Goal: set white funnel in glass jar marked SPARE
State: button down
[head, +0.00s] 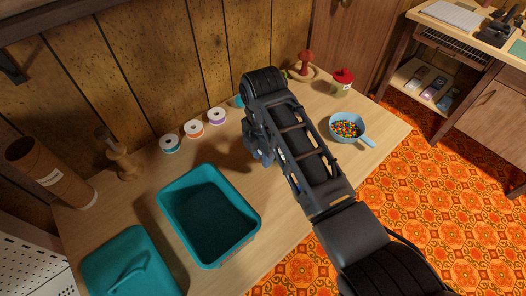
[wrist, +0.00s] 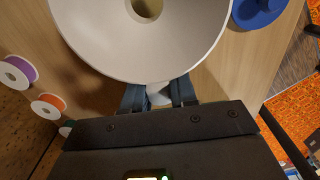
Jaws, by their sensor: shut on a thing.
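The white funnel (wrist: 95,40) fills the top of the wrist view, its wide mouth and centre hole facing the camera. My gripper (wrist: 160,96) is shut on a small pale part at the funnel's near rim. The funnel is held over the wooden table; its spout and what lies beneath are hidden. In the head view my arm hides the gripper and funnel. A small jar with a red lid (head: 343,76) and a pale label stands at the far right; the label is unreadable. I cannot make out a jar marked SPARE.
A teal bin (head: 166,206), several thread spools (head: 194,129) and a blue pan of coloured beads (head: 364,141) are on the table (head: 285,215). A blue round object (wrist: 258,12) lies beyond the funnel in the wrist view.

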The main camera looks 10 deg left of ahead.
jog(key=c, duration=0.8)
grip_release()
notch_tip(320, 180, up, 8)
jog(key=shift+f, duration=0.1)
jog(key=shift+s, duration=0.1)
